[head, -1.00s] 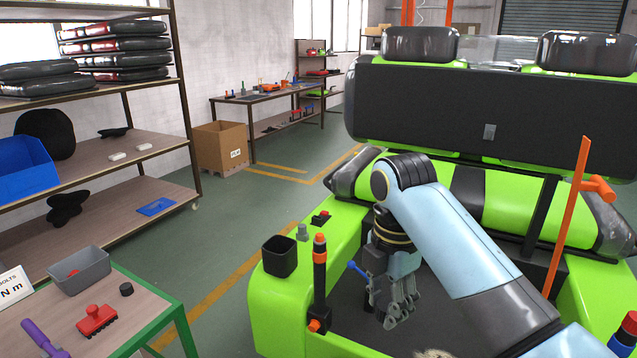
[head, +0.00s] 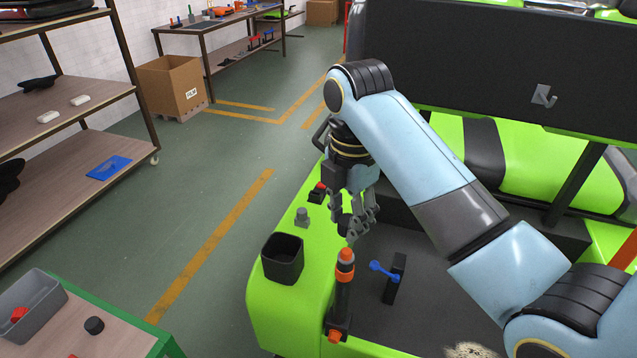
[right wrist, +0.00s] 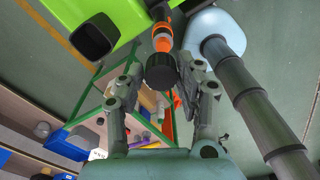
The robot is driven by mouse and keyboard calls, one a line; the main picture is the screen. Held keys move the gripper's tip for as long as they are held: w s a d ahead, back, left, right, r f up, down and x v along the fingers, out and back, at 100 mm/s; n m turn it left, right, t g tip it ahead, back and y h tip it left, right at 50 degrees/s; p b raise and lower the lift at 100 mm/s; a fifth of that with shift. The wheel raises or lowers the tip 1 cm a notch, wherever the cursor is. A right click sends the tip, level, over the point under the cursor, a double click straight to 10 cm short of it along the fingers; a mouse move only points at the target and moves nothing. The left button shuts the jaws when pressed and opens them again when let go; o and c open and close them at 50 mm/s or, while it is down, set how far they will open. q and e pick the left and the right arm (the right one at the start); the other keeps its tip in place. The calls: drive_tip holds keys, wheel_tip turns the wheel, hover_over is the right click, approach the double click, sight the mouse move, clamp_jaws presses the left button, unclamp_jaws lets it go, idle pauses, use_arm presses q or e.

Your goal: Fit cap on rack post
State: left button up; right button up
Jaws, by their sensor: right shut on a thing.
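My right gripper (head: 357,222) is shut on a black round cap (right wrist: 161,72), which shows clearly between the fingers in the right wrist view. In the head view the cap is partly hidden by the fingers and shows only as a dark patch. A black post with an orange tip (head: 344,290) stands upright on the green cart body. In the head view the gripper appears just above and behind the post tip. In the right wrist view the orange post tip (right wrist: 162,40) appears just beyond the cap; whether they touch I cannot tell. My left gripper is not in view.
A black open bin (head: 283,260), a grey knob (head: 302,216) and a red-topped switch (head: 318,192) sit on the cart's edge left of the post. A blue-handled lever (head: 384,270) stands to its right. A bench with a grey tray (head: 30,305) is at lower left.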

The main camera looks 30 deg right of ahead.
drive_tip(key=shift+w, duration=0.35)
drive_tip(key=shift+s+r, duration=0.45)
drive_tip(key=shift+s, duration=0.55)
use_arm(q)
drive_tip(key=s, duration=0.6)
use_arm(e)
drive_tip(key=shift+w+f, duration=0.3)
drive_tip(key=shift+f, duration=0.05)
wheel_tip(320, 180, down, 2)
drive_tip(key=shift+w+f+b, duration=0.15)
drive_tip(key=shift+b, duration=0.2)
drive_tip(key=shift+f, duration=1)
drive_tip(key=shift+r, duration=0.1)
drive_tip(key=shift+p, duration=0.35)
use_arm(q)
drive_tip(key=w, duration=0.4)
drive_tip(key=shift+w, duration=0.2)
